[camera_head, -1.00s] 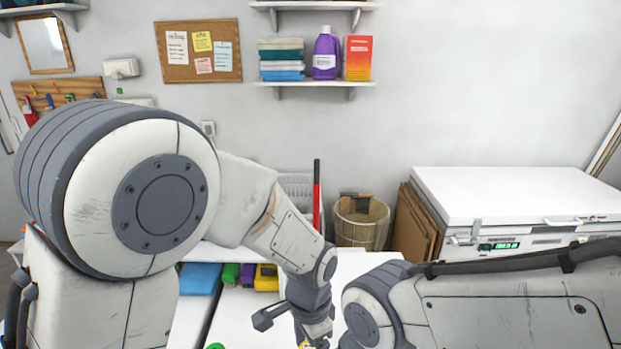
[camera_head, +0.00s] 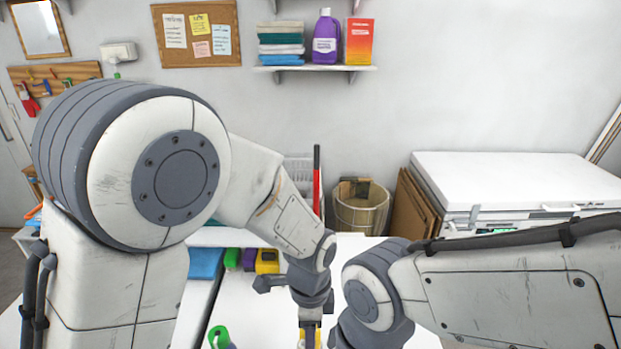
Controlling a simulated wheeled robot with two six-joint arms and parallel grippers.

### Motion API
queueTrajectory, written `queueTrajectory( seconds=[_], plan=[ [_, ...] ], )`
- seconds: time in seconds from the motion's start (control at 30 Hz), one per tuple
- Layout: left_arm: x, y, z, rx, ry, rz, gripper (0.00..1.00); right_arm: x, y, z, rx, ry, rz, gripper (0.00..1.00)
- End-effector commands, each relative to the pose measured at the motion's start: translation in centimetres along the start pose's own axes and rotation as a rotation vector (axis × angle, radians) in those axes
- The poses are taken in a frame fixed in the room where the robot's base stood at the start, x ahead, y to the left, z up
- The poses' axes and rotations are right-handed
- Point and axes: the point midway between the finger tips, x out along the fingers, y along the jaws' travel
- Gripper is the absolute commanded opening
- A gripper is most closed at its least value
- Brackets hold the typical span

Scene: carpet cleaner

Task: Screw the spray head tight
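My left arm comes in from the left, and its wrist points down at the white table (camera_head: 270,325). The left gripper (camera_head: 310,338) is at the bottom edge, partly cut off, so its opening cannot be told. A small yellow and white thing (camera_head: 318,340) shows right at its fingers; whether this is the spray head or its bottle, and whether it is gripped, cannot be told. A green rounded thing (camera_head: 219,337) is at the bottom edge, left of the gripper. My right arm comes in from the right beside the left wrist; its gripper is out of view.
Blue cloth (camera_head: 205,263) and green, purple and yellow items (camera_head: 267,261) lie at the table's back left. A wall shelf (camera_head: 315,68) holds towels, a purple bottle and an orange box.

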Motion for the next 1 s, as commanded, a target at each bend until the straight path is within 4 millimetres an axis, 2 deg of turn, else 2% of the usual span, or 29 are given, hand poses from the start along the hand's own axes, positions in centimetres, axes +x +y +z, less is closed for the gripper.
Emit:
queueTrajectory(
  seconds=[0.33, 0.7, 1.0],
  plan=[
    [-0.1, 0.0, 0.0, 0.043, 0.0, 0.0, 0.0, -0.1, 0.0, 0.0, 0.0, 0.0, 0.0, 0.5],
    [-0.1, 0.0, 0.0, 0.484, 0.0, 0.0, 0.0, -1.1, -0.1, -0.1, 0.0, 0.0, 0.0, 0.5],
    [0.0, 0.0, 0.0, 0.532, 0.0, -0.001, 0.0, -1.1, -0.1, -0.1, 0.0, 0.0, 0.0, 0.5]
  ],
)
